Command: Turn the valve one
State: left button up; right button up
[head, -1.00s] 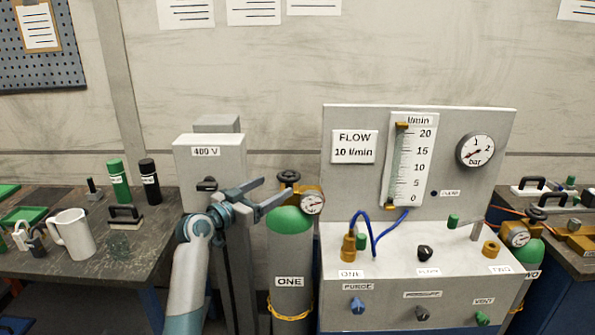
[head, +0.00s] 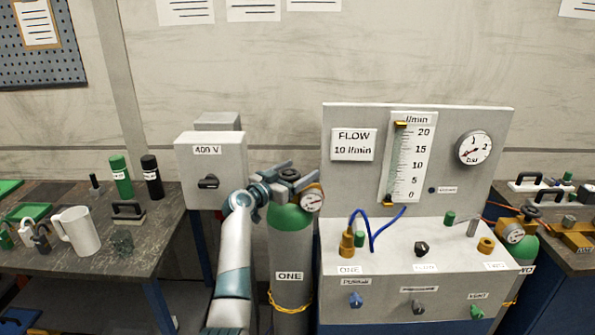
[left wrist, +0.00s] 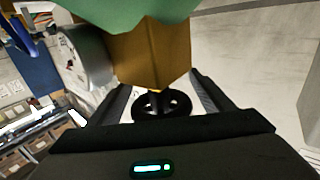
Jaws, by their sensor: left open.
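The gas cylinder labelled ONE (head: 290,245) stands left of the flow panel, grey with a green shoulder. On its top sit a brass valve body, a round gauge (head: 311,201) and the dark handwheel of valve one (head: 289,174). My left gripper (head: 291,177) is at the handwheel, its fingers open on either side of it. In the left wrist view the black handwheel (left wrist: 162,105) lies between the two open fingers, with the brass valve body (left wrist: 150,55) beyond it. I cannot tell whether the fingers touch the wheel. My right gripper is not in view.
The grey 400 V box (head: 209,160) stands close left of my left arm. The flow panel (head: 345,190) with its knobs and blue hose (head: 372,235) is close on the right. A side table (head: 150,235) holds a mug (head: 76,231) and bottles.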

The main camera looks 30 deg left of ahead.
pick_arm(q)
jog(key=c, duration=1.1)
jog(key=shift+a+r+n+y+p, duration=0.1)
jog(key=shift+a+n+y+p, duration=0.1)
jog(key=shift+n+y+p, duration=0.85)
jog(key=n+y+p, duration=0.1)
jog(key=y, duration=0.1)
jog(key=a+n+y+p, duration=0.1)
jog(key=y+p, duration=0.1)
jog(key=shift+r+y, duration=0.15)
jog(key=shift+y, duration=0.1)
jog(key=shift+s+a+n+g+y+p, duration=0.1)
jog(key=shift+n+g+y+p, duration=0.3)
jog(key=shift+n+y+p, duration=0.25)
jog(key=shift+a+f+y+p, duration=0.1)
jog(key=shift+f+y+p, duration=0.1)
jog(key=shift+y+p, duration=0.15)
